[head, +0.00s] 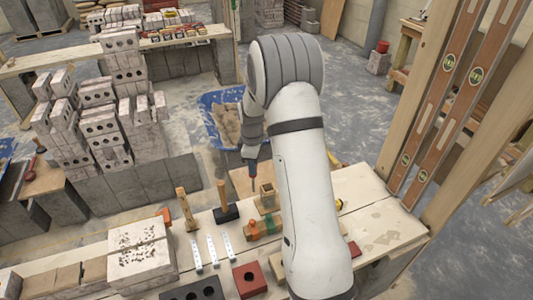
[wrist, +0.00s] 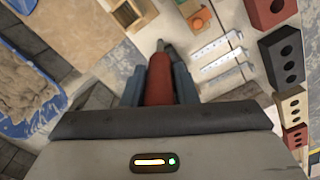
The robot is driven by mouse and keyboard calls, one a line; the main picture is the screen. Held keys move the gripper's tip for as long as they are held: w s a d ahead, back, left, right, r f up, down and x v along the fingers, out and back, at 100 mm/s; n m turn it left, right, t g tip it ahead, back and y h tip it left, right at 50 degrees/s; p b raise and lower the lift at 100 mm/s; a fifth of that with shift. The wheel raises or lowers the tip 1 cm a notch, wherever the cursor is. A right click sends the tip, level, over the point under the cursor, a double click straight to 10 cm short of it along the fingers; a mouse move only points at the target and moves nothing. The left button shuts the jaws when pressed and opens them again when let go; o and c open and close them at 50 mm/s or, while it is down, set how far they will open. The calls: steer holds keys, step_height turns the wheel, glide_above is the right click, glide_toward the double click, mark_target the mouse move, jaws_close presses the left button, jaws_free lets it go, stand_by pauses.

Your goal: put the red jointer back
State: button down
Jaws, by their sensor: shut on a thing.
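The red jointer (wrist: 160,78) is between the fingers of my gripper (wrist: 159,88) in the wrist view. Its red handle is gripped, and a dark metal part shows beyond the fingertips. In the head view my gripper (head: 250,160) hangs over the bench's far edge, partly hidden by my arm, with the jointer (head: 253,172) under it. A small open wooden box (head: 267,194) stands on the bench just below and right of the jointer. It also shows in the wrist view (wrist: 133,12), ahead of the fingers. I cannot tell whether it is the jointer's place.
A blue tub (head: 208,103) of mortar stands on the floor beyond the bench. Two hammers, an orange-green tool (head: 263,227), pale metal strips (head: 212,250) and a red brick (head: 249,280) lie on the bench. Stacked bricks (head: 145,250) stand at left; levels (head: 435,110) hang at right.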

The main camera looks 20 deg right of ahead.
steer(key=w+d+f+n+p, duration=0.25)
steer(key=d+n, duration=0.35)
steer(key=n, duration=0.4)
step_height(320, 180, down, 11)
steer(key=w+n+b, duration=0.1)
steer(key=b, duration=0.5)
steer(key=shift+d+n, duration=0.3)
steer(key=shift+d, duration=0.15)
steer(key=shift+f+b, duration=0.4)
steer(key=shift+f, duration=0.15)
steer(key=c, duration=1.1)
jaws_free()
steer(key=shift+o, duration=0.2)
